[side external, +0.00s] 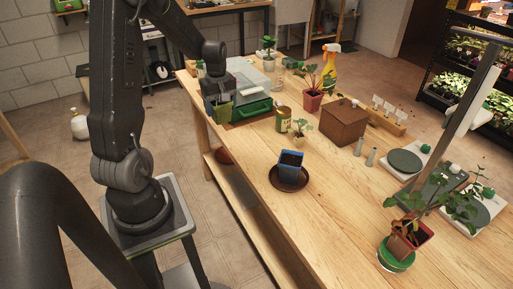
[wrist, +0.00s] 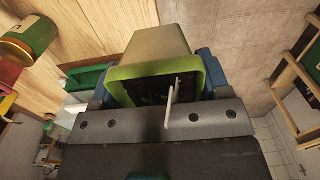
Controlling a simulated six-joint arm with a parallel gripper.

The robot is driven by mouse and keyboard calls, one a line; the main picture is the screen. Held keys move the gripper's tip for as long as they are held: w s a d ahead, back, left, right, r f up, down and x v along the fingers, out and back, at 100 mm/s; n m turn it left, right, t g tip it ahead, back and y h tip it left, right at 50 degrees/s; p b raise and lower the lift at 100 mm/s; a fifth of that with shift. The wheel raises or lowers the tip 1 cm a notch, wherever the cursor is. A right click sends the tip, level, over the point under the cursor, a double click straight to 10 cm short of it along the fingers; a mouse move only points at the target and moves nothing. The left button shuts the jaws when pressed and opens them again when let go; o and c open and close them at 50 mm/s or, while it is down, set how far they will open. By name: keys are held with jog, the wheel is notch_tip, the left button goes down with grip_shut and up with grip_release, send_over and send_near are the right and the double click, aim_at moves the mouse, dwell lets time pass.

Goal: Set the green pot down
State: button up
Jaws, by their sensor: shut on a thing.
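The green pot (side external: 222,113) is at the far left end of the workbench, in front of the green tray, in the side view. My gripper (side external: 215,92) is above it and shut on it. In the wrist view the green pot (wrist: 152,48) sits between the blue finger pads of my gripper (wrist: 155,80), its dark mouth facing the camera, with a thin white stick in it. I cannot tell whether its base touches the bench.
The green tray (side external: 252,110) lies right beside the held pot. A tin (side external: 283,119), a brown box (side external: 343,122) and a red pot plant (side external: 312,100) stand further right. A larger plant (side external: 408,240) is at the near right. The bench's (side external: 320,230) front strip is clear.

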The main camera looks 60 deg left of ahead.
jog(key=w+d+f, duration=0.2)
jog(key=w, duration=0.1)
jog(key=w+d+f, duration=0.2)
jog(key=w, duration=0.1)
jog(key=w+d+f, duration=0.2)
jog(key=w+f, duration=0.1)
jog(key=shift+d, duration=0.25)
jog(key=shift+f, duration=2)
jog(key=shift+f, duration=0.1)
jog(key=o, duration=1)
